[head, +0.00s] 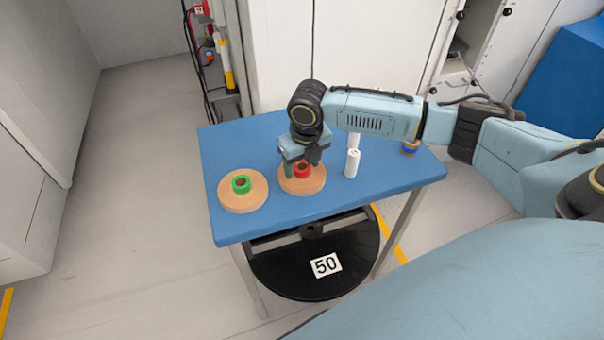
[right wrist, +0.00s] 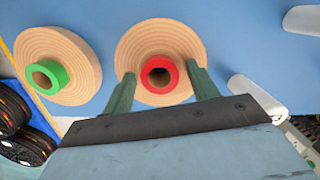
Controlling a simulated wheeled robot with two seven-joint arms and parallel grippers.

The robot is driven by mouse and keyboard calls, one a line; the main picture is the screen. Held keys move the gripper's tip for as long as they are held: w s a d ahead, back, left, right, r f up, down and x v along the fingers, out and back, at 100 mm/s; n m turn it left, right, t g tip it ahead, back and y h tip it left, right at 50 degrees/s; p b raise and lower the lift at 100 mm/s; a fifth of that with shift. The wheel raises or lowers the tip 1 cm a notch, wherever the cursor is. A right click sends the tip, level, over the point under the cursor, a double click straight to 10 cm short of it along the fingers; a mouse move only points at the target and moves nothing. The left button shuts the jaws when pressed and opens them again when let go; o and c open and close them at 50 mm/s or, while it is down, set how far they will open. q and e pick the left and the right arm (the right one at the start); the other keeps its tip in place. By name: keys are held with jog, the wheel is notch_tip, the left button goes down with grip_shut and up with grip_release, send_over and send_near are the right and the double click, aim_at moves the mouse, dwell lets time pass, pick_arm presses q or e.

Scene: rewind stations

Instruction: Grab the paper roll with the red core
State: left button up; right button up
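The paper roll with the red core (head: 314,187) lies flat on the blue table, and its tan windings and red core show in the right wrist view (right wrist: 160,41). My right gripper (head: 301,172) is above this roll. In the right wrist view its two green fingers (right wrist: 160,82) are spread apart, one on each side of the red core. Nothing is clamped between them. I cannot tell whether the fingertips touch the roll. A second paper roll with a green core (head: 243,200) lies to its left on the table. My left gripper is not in view.
A white cylinder (head: 352,164) stands right of the red-core roll, with another white piece behind it. A small blue and orange item (head: 409,148) is near the table's right end. The blue table (head: 380,182) has bare room at its front right.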

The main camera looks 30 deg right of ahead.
jog(key=c, duration=1)
